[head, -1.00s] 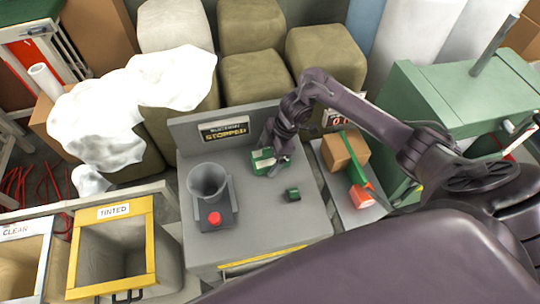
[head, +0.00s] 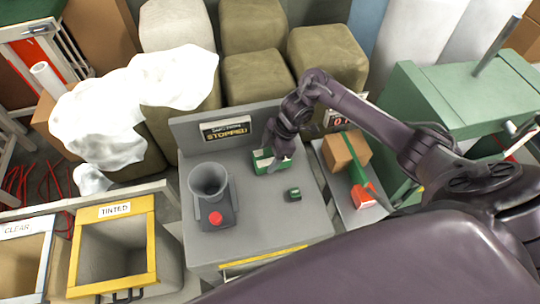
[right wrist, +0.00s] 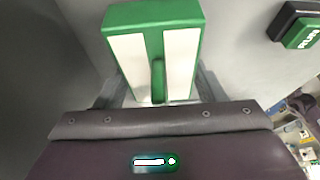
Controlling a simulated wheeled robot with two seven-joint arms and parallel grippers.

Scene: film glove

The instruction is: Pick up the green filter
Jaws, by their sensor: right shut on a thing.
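The green filter (head: 261,161) is a green-framed block with white panels, at the back of the grey bench in the head view. It fills the top middle of the right wrist view (right wrist: 153,18), with a green grip bar between its two white panels. My right gripper (head: 276,163) reaches down over it from behind and is shut on it. The fingers show as grey edges on both sides of the filter in the right wrist view and are partly hidden. I cannot tell whether the filter is clear of the bench. My left gripper is not in view.
The grey bench (head: 262,222) carries a grey cup-like holder (head: 209,182) with a red button (head: 215,218) and a small dark green block (head: 293,194). A sign reading STOPPED (head: 226,129) stands behind. A side tray (head: 345,205) holds a brown box (head: 344,153). Bare bench lies in front.

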